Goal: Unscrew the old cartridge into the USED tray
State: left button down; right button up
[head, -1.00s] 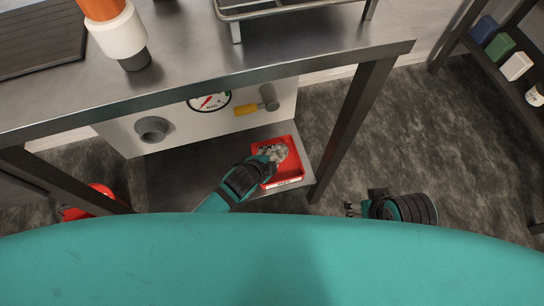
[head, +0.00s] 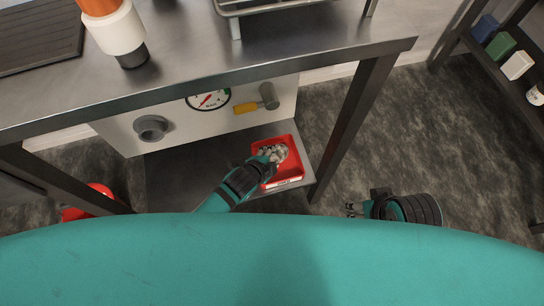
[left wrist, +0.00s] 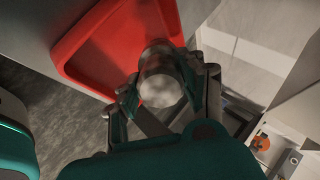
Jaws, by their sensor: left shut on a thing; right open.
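The red tray (head: 294,168) lies on the low shelf under the bench, with a white label on its front edge. It also shows in the left wrist view (left wrist: 92,55). My left gripper (head: 270,157) is over the tray, shut on a grey cylindrical cartridge (left wrist: 158,58). In the left wrist view the cartridge is between the fingers, its round end toward the camera. The fingers partly hide it, and I cannot tell whether it touches the tray floor. My right gripper (head: 351,209) is open and empty, to the right of the bench leg.
A white panel under the bench carries a grey round fitting (head: 151,128), a pressure gauge (head: 208,98) and a yellow-handled valve (head: 246,108). The bench leg (head: 352,125) stands right of the tray. A red object (head: 88,205) is on the floor at left.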

pick_arm(q)
jog(key=shift+f, duration=0.35)
jog(key=c, duration=0.7)
grip_release()
jog(key=shift+s, duration=0.1)
jog(key=v, duration=1.2)
jog(key=shift+a+r, duration=0.1)
